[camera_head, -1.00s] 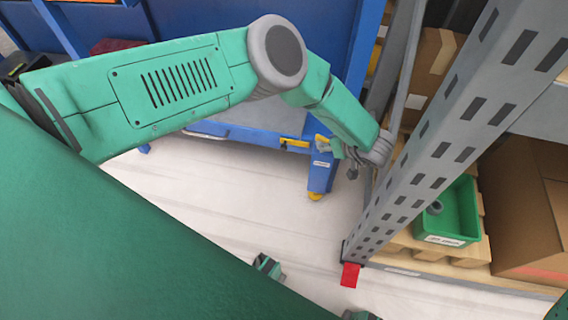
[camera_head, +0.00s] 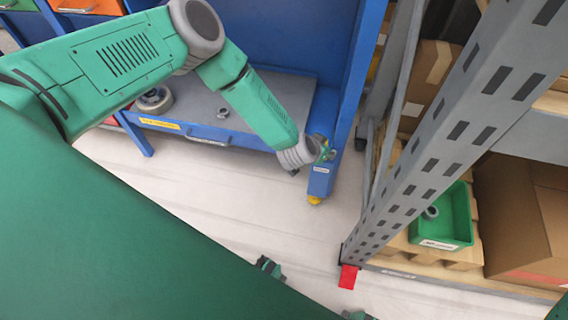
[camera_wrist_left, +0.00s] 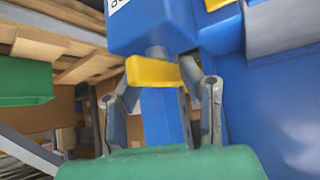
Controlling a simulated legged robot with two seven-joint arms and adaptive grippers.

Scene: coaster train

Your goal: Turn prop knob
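The prop knob is a yellow bar (camera_wrist_left: 153,72) on a short grey shaft below a blue block (camera_wrist_left: 150,25) in the left wrist view. In the head view the labelled blue block (camera_head: 320,178) stands at the workbench's right front corner, and my left gripper (camera_head: 324,148) is at its top, largely hiding the knob. In the left wrist view the fingers of my left gripper (camera_wrist_left: 156,76) stand apart, one on each side of the yellow bar. They are very close to its ends; I cannot tell whether they touch.
A grey rack upright (camera_head: 440,145) stands right of the gripper. Behind it are a green bin (camera_head: 455,215) and cardboard boxes (camera_head: 530,215). The white floor in front is clear.

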